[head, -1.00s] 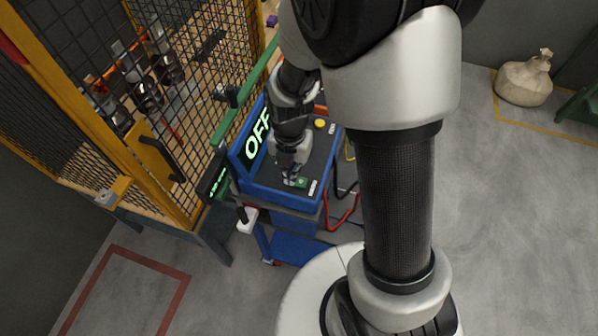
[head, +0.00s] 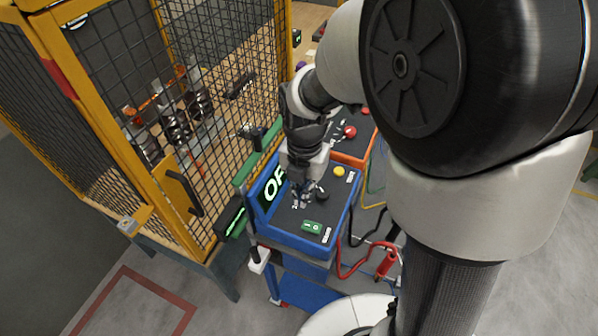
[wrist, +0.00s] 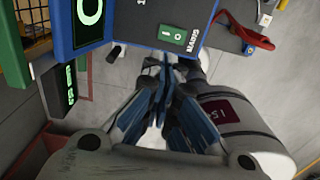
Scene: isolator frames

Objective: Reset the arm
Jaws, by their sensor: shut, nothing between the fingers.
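My gripper (head: 301,202) is shut and empty above the blue control box (head: 290,240), pointing down at its dark top. It also shows in the wrist view (wrist: 160,140). The box has a lit screen (head: 272,188) partly hidden by my arm; the letters "OF" show. A green switch (head: 312,227) marked with a line and a circle sits near the front of the top. A black knob (head: 322,197) and a yellow button (head: 339,171) sit behind it. In the wrist view the green switch (wrist: 172,34) lies beyond the fingers, apart from them.
A yellow-framed mesh cage (head: 150,130) with a handle (head: 183,192) stands close on the left. An orange box (head: 352,160) with a red button (head: 349,132) is behind the blue one. Red cables (head: 352,268) hang at the cart's right side.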

